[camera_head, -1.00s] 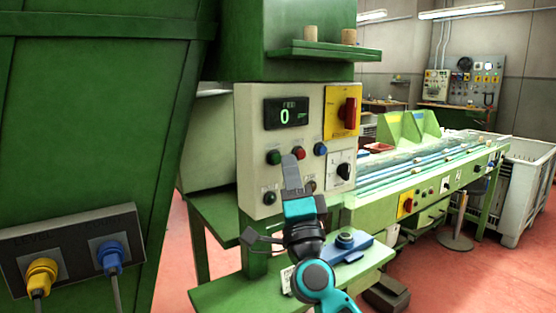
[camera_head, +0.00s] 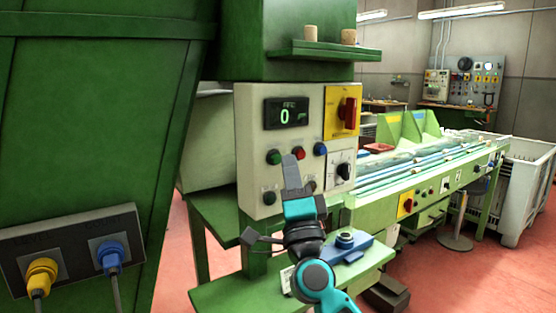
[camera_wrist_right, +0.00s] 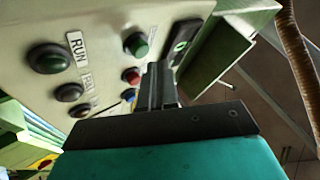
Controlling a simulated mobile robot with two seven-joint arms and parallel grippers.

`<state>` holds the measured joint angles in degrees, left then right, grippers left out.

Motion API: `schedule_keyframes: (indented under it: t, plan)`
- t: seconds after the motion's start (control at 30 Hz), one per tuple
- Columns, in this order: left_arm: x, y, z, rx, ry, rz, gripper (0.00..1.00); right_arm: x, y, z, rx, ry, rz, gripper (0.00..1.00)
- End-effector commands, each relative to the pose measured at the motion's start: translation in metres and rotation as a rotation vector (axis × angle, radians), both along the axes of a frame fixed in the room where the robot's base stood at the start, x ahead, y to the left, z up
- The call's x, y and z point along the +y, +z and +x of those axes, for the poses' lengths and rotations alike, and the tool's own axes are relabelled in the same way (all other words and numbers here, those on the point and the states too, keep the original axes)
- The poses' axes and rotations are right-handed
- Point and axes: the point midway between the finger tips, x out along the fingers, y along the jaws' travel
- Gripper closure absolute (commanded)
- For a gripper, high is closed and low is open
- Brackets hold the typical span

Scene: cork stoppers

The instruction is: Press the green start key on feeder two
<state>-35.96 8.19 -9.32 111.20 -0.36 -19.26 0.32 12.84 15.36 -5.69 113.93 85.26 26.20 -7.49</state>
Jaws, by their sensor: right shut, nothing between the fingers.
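The green key (camera_head: 274,157) is a round button on the pale control panel (camera_head: 250,140), left of a red button (camera_head: 299,153) and a blue button (camera_head: 320,149). My right gripper (camera_head: 291,160) is shut and empty in front of the panel, its tips just right of the green key and partly over the red button's lower edge. In the right wrist view the green key (camera_wrist_right: 137,44) shows beside my shut fingers (camera_wrist_right: 158,72). I see no clear contact. A dark display (camera_head: 287,113) above shows a green 0. No feeder number is readable. My left gripper is out of view.
A yellow plate with a red rotary switch (camera_head: 350,113) and a black selector (camera_head: 344,171) sit right of the buttons. A dark green lamp marked RUN (camera_wrist_right: 48,58) is on the panel. A shelf (camera_head: 325,52) with corks overhangs it. A blue device (camera_head: 347,245) stands below.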

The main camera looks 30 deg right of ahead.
Motion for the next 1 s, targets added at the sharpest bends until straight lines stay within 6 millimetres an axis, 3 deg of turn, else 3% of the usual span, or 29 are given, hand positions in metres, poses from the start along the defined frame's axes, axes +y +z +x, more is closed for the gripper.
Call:
schedule_keyframes:
  t: [1.0]
  plan:
    - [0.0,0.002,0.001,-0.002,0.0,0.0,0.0,0.001,0.0,0.011,-0.001,0.0,0.0,1.0]
